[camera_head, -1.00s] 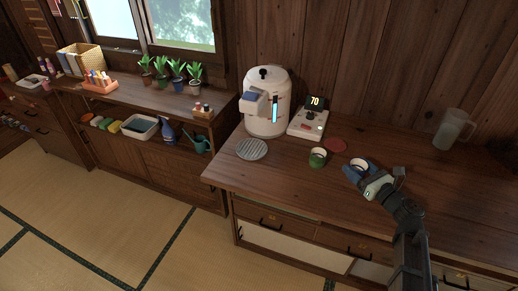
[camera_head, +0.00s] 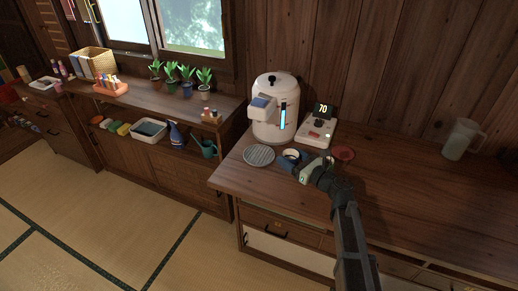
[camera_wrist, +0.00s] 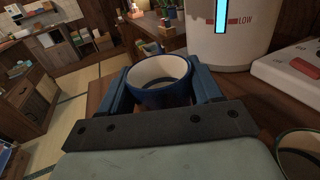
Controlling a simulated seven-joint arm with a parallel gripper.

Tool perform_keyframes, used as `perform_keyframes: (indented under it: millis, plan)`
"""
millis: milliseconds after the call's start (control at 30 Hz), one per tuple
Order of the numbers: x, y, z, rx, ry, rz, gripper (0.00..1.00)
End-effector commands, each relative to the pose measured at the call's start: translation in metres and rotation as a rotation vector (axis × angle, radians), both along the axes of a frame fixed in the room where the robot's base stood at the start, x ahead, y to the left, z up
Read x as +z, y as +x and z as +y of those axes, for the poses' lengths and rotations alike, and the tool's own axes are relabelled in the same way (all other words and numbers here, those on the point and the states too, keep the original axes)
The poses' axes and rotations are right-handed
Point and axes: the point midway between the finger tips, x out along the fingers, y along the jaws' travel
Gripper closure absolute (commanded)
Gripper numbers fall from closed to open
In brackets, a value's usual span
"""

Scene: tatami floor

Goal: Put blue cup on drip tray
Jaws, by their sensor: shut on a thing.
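The blue cup (camera_wrist: 160,84) has a white inside and is held upright between the fingers of my gripper (camera_wrist: 158,92), which is shut on it. In the head view the blue cup (camera_head: 290,156) is partly hidden by my gripper (camera_head: 299,164). It is just right of the drip tray (camera_head: 259,155), a round ribbed grey disc lying on the counter in front of the white dispenser. A small gap seems to lie between cup and tray. I cannot tell how high the cup is above the counter.
The white dispenser (camera_head: 272,108) stands behind the tray. A white device reading 70 (camera_head: 317,124) and a red coaster (camera_head: 343,153) lie to the right. A clear pitcher (camera_head: 461,139) is far right. A second cup (camera_wrist: 298,150) shows at the wrist view's right edge.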

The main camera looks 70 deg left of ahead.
Motion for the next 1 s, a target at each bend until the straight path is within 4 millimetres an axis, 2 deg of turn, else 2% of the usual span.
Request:
perform_keyframes:
  millis: [33, 100, 600, 800, 1000]
  plan:
    - [0.0, -0.003, 0.014, 0.001, 0.0, 0.0, 0.74]
    - [0.0, -0.009, 0.028, 0.002, 0.0, 0.0, 0.74]
    - [0.0, -0.049, 0.125, 0.0, 0.001, 0.0, 0.74]
    - [0.001, -0.058, 0.142, -0.001, 0.001, 0.0, 0.74]
    - [-0.006, -0.059, 0.144, -0.002, 0.0, 0.001, 0.74]
